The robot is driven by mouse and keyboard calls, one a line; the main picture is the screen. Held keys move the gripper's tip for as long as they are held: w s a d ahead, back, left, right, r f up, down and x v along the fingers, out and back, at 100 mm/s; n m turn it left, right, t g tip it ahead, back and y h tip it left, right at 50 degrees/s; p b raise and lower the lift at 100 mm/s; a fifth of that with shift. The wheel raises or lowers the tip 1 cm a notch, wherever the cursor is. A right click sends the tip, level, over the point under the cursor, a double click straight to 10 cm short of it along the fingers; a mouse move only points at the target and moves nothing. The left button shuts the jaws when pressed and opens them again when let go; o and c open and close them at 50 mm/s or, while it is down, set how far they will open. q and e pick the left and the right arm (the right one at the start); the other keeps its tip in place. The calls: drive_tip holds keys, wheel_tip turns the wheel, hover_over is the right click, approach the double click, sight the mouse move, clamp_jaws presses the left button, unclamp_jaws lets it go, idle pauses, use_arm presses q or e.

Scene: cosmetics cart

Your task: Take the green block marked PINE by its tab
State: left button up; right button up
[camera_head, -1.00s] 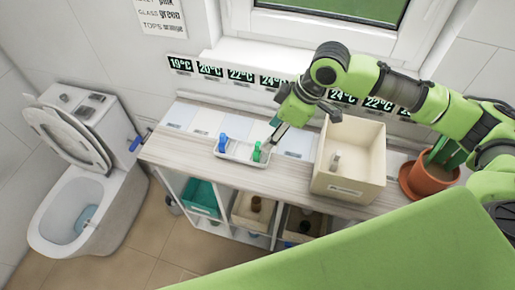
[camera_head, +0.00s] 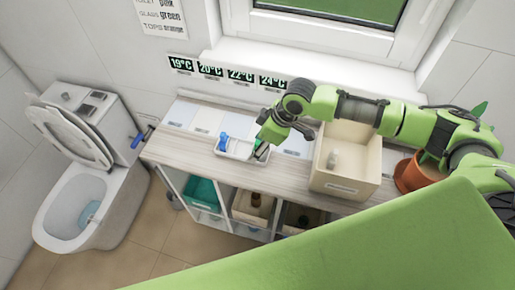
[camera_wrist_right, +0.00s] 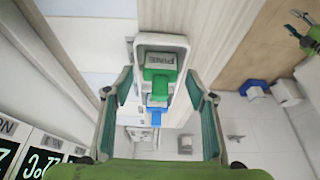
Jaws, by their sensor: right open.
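The green block (camera_wrist_right: 161,76) sits in a small white tray (camera_wrist_right: 184,45), with a pale PINE label, upside down in the right wrist view, beside it. A narrower green tab (camera_wrist_right: 159,90) shows below its wider part. My right gripper (camera_head: 262,152) is over the tray and hides most of the block in the head view. In the right wrist view its fingers are apart, either side of the block and tray, and nothing is held. A blue block (camera_head: 223,141) stands at the tray's left end. A green part with dark prongs at the wrist view's right edge may be my left gripper.
A cream open box (camera_head: 345,180) stands on the cart right of the tray, with a pale item inside. A plant pot (camera_head: 408,175) is further right. Temperature signs line the wall behind. Pale cards lie behind the tray. Bins fill the shelf below.

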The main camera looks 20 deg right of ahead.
drive_tip(key=c, duration=1.2)
drive_tip(key=shift+r, duration=0.2)
